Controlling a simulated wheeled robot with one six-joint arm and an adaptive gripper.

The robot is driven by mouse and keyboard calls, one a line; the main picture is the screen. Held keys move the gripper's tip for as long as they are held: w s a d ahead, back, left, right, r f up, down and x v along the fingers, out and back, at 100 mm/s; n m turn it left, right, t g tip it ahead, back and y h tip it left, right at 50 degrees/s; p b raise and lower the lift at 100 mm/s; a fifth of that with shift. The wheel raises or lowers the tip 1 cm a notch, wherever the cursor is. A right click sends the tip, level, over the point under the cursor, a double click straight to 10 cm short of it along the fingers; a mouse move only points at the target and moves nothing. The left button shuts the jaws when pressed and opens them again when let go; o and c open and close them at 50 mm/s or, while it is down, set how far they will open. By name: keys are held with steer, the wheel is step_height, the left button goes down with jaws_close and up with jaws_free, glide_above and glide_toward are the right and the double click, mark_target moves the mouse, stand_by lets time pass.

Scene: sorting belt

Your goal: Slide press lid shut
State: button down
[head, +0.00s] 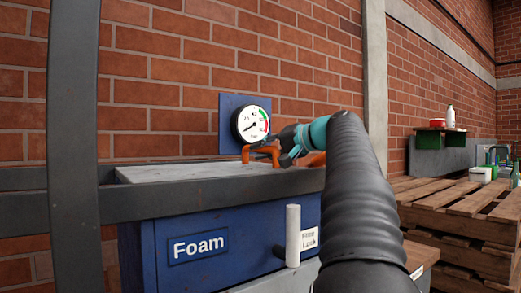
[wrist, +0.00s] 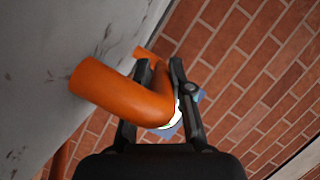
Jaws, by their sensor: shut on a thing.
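The press is a blue box (head: 185,252) labelled Foam in the head view. A pale grey slab, which looks like its lid (head: 165,174), lies flat along its top; I cannot tell how far it is slid. An orange bar handle (head: 260,152) stands on the slab. My gripper (head: 288,158) reaches the handle from the right and is partly hidden by my arm. In the wrist view the black fingers of my gripper (wrist: 160,68) lie on either side of the orange handle (wrist: 125,92), shut on it. The grey slab (wrist: 65,60) fills the left.
A round gauge (head: 252,123) on a blue plate is behind the handle. A white lever (head: 293,235) sticks up at the press front beside a lock label. A grey post (head: 73,150) and rail cross the left. Wooden pallets (head: 460,215) stand at right.

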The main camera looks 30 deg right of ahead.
steer(key=c, duration=1.1)
jaws_free()
steer(key=shift+d, duration=0.4)
steer(key=shift+o, duration=0.2)
steer(key=shift+a, duration=0.15)
steer(key=v, duration=1.1)
steer(key=shift+s, duration=0.15)
steer(key=shift+s+r, duration=0.15)
steer(key=shift+s, duration=0.15)
